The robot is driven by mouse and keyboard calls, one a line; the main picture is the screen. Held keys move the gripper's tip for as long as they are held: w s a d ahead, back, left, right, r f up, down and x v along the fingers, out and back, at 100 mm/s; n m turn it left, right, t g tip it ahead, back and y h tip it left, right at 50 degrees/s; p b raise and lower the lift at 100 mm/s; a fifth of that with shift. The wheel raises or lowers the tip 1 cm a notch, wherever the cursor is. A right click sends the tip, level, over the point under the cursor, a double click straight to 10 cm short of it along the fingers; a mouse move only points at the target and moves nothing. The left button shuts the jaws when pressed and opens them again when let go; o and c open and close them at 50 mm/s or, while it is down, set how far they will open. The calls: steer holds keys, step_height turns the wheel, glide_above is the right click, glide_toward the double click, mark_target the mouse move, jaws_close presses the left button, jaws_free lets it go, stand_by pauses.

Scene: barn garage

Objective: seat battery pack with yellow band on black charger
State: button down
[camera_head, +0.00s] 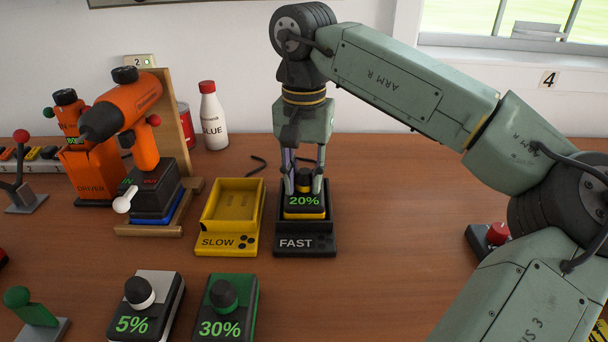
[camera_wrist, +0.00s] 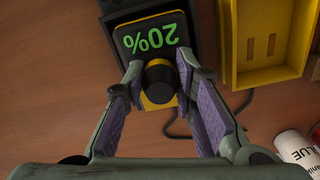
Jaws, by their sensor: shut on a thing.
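The battery pack with the yellow band (camera_head: 305,203) shows 20% and is at the black charger (camera_head: 294,243) labelled FAST. It looks level within the charger's tray, but I cannot tell whether it touches the bottom. My gripper (camera_head: 304,186) points straight down and is shut on the pack's black knob. In the wrist view the fingers of my gripper (camera_wrist: 160,82) stand on both sides of the knob, and the pack (camera_wrist: 155,40) lies over the black charger (camera_wrist: 113,8).
The empty yellow charger (camera_head: 230,243), labelled SLOW, is close on the left. Packs marked 5% (camera_head: 146,310) and 30% (camera_head: 226,312) lie in front. An orange drill (camera_head: 135,110) on its stand and a glue bottle (camera_head: 210,120) are behind left.

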steer(key=c, duration=1.2)
jaws_free()
steer(key=o, duration=0.5)
steer(key=shift+r+p, duration=2.2)
steer(key=shift+r, duration=2.25)
